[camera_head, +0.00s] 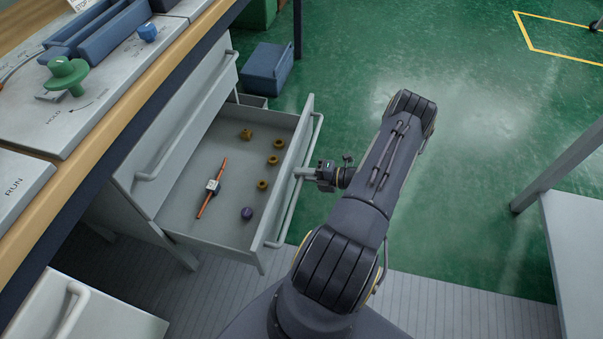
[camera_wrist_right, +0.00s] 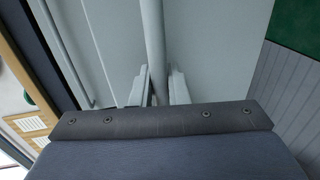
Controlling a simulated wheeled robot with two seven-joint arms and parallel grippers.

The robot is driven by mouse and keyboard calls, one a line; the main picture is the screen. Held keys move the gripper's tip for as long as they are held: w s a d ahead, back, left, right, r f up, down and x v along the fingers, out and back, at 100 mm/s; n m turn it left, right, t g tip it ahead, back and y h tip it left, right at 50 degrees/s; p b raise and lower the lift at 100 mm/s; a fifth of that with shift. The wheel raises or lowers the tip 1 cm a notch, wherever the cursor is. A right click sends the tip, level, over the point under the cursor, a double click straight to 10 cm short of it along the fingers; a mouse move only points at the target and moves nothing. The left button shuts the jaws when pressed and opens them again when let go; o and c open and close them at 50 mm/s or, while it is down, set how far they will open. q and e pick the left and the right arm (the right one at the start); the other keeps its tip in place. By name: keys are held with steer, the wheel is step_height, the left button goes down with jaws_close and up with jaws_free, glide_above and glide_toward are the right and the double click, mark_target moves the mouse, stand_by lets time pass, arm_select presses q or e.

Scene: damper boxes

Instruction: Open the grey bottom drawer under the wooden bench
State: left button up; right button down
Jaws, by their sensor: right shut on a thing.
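The grey bottom drawer (camera_head: 211,229) is pulled well out from under the wooden bench (camera_head: 150,95). Its bar handle (camera_head: 291,200) runs along the drawer front. My right gripper (camera_head: 301,173) is shut on this handle, near its middle. In the right wrist view the handle (camera_wrist_right: 152,40) passes between the two fingers (camera_wrist_right: 159,88). Inside the open drawer lie several brass-coloured knobs (camera_head: 262,185), a purple knob (camera_head: 247,213) and an orange stick with a pale block on it (camera_head: 212,186). My left gripper is not in view.
A closed upper drawer (camera_head: 190,120) sits above the open one. A blue box (camera_head: 267,70) stands on the green floor beyond. Another drawer front with a handle (camera_head: 72,310) is at the lower left. A grey table (camera_head: 580,240) stands at the right; green floor between is clear.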

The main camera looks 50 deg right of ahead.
steer(key=c, duration=1.5)
jaws_free()
steer(key=shift+o, duration=0.2)
steer(key=p+v, duration=0.1)
steer(key=v, duration=0.7)
steer(key=shift+w, duration=0.1)
